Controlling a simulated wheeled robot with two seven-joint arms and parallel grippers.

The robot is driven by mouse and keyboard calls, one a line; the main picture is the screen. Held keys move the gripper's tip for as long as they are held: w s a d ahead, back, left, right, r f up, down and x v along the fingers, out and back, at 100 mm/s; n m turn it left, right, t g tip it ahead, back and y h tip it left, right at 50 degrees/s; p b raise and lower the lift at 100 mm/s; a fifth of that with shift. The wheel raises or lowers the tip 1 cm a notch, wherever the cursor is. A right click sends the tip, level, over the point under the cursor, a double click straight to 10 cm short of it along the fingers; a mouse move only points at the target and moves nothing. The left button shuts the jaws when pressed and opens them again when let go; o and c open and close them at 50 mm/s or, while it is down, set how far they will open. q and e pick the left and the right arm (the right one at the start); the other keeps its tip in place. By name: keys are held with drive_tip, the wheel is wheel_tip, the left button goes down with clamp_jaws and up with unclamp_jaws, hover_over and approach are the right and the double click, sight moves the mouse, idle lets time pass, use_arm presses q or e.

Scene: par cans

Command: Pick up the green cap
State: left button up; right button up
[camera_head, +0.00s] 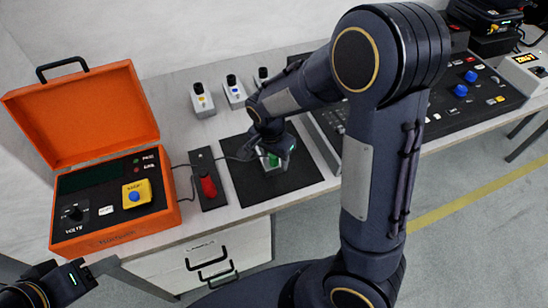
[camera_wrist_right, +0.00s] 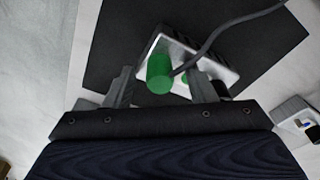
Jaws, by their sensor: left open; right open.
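The green cap (camera_head: 273,160) sits at a small white-grey box (camera_head: 270,183) on the black mat (camera_head: 244,189). In the right wrist view the cap (camera_wrist_right: 160,72) is a green cylinder at one end of the box (camera_wrist_right: 217,66). My right gripper (camera_head: 272,153) is open, above the box, and partly hides the cap in the head view. In the wrist view its two fingers stand on either side of the cap, with a visible gap to it. My left gripper (camera_head: 72,278) is open and empty at the lower left, far from the cap.
A dark cable (camera_wrist_right: 232,22) crosses beside the cap. A red switch (camera_head: 208,186) on a dark plate and an open orange case (camera_head: 88,236) stand left. Several small white boxes (camera_head: 202,100) stand behind. A black control console (camera_head: 470,100) lies right.

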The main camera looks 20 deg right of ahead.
drive_tip(key=shift+c, duration=0.2)
drive_tip(key=c, duration=1)
drive_tip(key=shift+r, duration=0.45)
wheel_tip(320, 180, up, 2)
drive_tip(key=shift+w+r, duration=0.1)
drive_tip(key=shift+r, duration=0.15)
drive_tip(key=s+d+r+p, duration=0.1)
drive_tip(key=s+d+r, duration=0.1)
drive_tip(key=s+r, duration=0.4)
drive_tip(key=s+d+r+p, duration=0.2)
drive_tip(key=s+r, duration=0.4)
drive_tip(key=s, duration=0.1)
drive_tip(key=shift+s+d+r+p, duration=0.2)
drive_tip(key=shift+d+r+p, duration=0.1)
drive_tip(key=shift+r, duration=0.05)
